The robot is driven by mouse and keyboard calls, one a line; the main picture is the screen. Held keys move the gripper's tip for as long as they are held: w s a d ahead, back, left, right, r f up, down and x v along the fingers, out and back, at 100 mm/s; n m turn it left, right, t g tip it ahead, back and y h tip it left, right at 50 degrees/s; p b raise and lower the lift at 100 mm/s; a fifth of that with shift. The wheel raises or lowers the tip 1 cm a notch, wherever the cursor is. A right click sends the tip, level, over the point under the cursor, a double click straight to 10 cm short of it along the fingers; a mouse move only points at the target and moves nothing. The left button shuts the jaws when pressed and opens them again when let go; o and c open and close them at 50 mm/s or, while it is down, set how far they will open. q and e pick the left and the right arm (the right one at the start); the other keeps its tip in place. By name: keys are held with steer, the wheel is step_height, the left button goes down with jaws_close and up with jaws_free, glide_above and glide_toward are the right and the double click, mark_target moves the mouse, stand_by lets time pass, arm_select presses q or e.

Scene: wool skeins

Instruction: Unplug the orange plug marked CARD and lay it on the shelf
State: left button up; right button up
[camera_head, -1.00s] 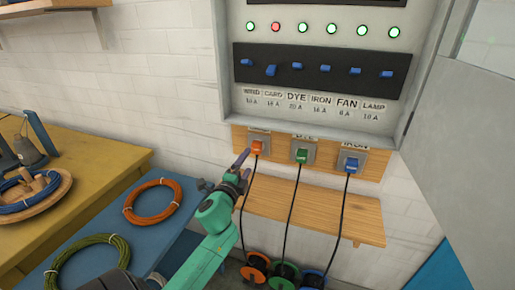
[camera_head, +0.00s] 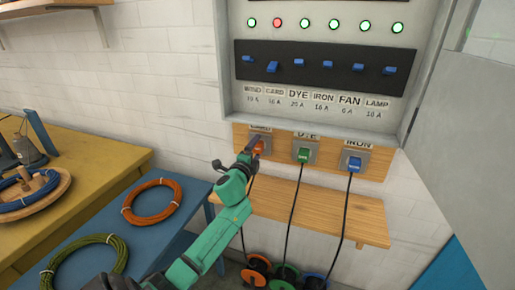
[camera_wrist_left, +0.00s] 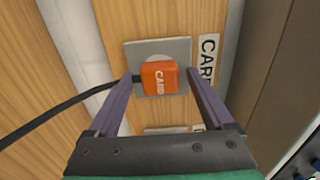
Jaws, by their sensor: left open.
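The orange plug marked CARD (camera_wrist_left: 160,77) sits in its grey socket plate (camera_wrist_left: 178,48) on the wooden board. In the head view the orange plug (camera_head: 260,148) is partly hidden by my left gripper (camera_head: 252,150). In the left wrist view my left gripper (camera_wrist_left: 160,92) is open, with one finger on each side of the plug; I cannot tell whether they touch it. A black cable (camera_wrist_left: 60,110) runs from the plug past one finger. The wooden shelf (camera_head: 310,212) is below the sockets, with nothing lying on it. My right gripper is not in view.
A green plug (camera_head: 303,155) and a blue plug (camera_head: 353,165) sit in sockets to the right, with cables hanging past the shelf. The breaker panel (camera_head: 315,70) is above, its second light red. Wool rings lie on a blue table (camera_head: 175,222) at left.

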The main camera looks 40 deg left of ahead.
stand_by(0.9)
arm_select(q)
jaws_close()
steer(key=shift+s+d, duration=0.1)
steer(key=shift+s, duration=0.1)
steer(key=p+v, duration=0.2)
steer(key=v, duration=0.3)
steer(key=shift+s+d, duration=0.1)
steer(key=shift+s, duration=0.2)
stand_by(0.7)
stand_by(0.5)
